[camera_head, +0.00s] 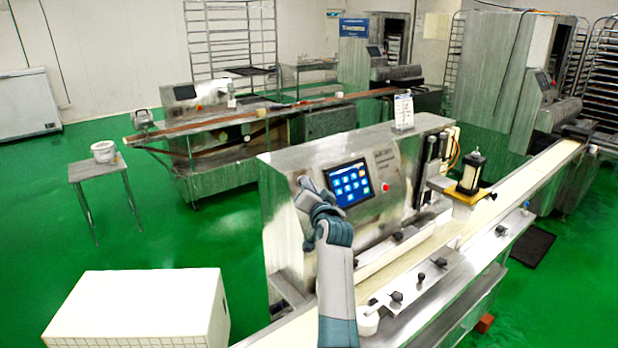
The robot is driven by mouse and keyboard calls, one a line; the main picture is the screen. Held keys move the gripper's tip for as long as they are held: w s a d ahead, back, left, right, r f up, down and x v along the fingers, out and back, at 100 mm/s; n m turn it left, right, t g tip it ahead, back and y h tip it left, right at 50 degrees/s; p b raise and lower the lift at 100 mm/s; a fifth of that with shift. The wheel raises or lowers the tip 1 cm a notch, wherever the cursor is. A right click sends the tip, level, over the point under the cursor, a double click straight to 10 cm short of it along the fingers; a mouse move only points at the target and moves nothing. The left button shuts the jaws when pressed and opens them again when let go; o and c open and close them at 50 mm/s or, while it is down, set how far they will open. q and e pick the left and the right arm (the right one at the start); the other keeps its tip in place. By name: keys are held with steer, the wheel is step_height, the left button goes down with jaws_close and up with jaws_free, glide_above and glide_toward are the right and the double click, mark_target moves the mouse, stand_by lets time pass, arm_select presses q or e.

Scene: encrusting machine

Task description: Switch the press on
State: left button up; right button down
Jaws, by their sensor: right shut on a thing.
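The metal machine (285,215) stands in the middle, with a lit blue touchscreen (348,184) on its front panel. A round red button (385,187) sits to the right of the screen. My right gripper (303,184) is in front of the panel, just left of the screen. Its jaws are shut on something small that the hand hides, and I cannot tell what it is. Whether the hand touches the panel is not clear. My left gripper is not in view.
A conveyor belt (545,160) runs along the machine's front toward the back right, with a black and yellow unit (470,172) over it. Knobs line the near rail. A white box (140,305) stands at the lower left.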

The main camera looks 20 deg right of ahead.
steer(key=shift+f, duration=0.1)
stand_by(0.4)
steer(key=c, duration=1.9)
jaws_free()
steer(key=shift+o, duration=0.2)
steer(key=shift+s, duration=0.1)
